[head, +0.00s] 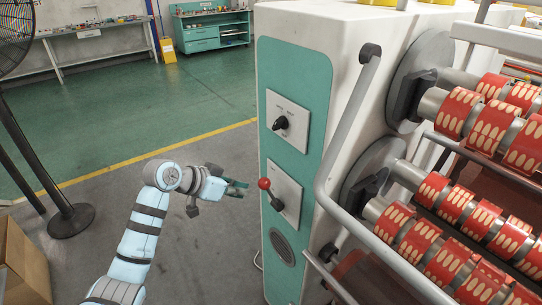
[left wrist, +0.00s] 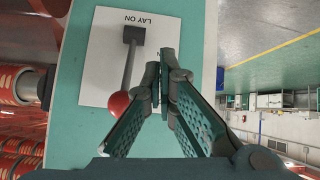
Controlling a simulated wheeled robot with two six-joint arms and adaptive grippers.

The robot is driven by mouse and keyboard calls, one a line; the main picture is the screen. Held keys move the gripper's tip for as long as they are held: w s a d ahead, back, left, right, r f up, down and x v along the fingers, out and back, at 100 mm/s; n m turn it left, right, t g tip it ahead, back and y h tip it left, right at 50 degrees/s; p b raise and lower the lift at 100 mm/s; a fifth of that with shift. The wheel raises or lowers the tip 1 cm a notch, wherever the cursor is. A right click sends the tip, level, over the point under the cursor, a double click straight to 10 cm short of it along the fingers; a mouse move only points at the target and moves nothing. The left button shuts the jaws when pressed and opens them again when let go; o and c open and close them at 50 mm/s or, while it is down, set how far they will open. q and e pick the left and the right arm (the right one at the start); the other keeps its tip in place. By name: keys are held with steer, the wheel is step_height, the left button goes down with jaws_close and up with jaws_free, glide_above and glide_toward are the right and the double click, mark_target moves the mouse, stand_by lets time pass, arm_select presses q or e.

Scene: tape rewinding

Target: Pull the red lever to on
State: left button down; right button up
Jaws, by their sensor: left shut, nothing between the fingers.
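The red lever's ball knob (head: 264,184) stands out from a white plate on the machine's teal panel, with its shaft running down to the right to a pivot. In the left wrist view the red knob (left wrist: 119,101) hangs on a grey shaft from a dark pivot, beside upside-down "LAY ON" lettering. My left gripper (head: 240,186) is shut and empty, just left of the knob. In the left wrist view its fingertips (left wrist: 161,82) meet beside the lever, to the right of the shaft, not around it. Whether they touch the knob is unclear. My right gripper is out of view.
A black rotary switch (head: 281,123) sits on a plate above the lever. A bent grey rail (head: 345,130) and red-and-silver rollers (head: 440,190) lie right of the panel. A fan stand (head: 70,220) and cardboard box (head: 20,265) stand left. The floor behind my left arm is clear.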

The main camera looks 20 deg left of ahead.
mark_target(268, 182)
arm_select(q)
steer(key=s+d+r+m+h, duration=0.1)
steer(key=s+d+r+m, duration=0.1)
steer(key=r, duration=0.4)
steer(key=s+d+r+m, duration=0.1)
steer(key=s+r+m, duration=0.1)
steer(key=r, duration=0.5)
steer(key=x, duration=0.9)
steer(key=shift+w+a+f+p, duration=0.15)
steer(key=shift+f+p, duration=0.05)
steer(key=shift+p, duration=0.2)
steer(key=shift+w+d+f, duration=0.2)
steer(key=shift+d+f, duration=0.1)
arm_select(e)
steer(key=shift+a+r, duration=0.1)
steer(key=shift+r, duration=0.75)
arm_select(q)
steer(key=shift+w+a, duration=0.1)
steer(key=shift+f, duration=0.1)
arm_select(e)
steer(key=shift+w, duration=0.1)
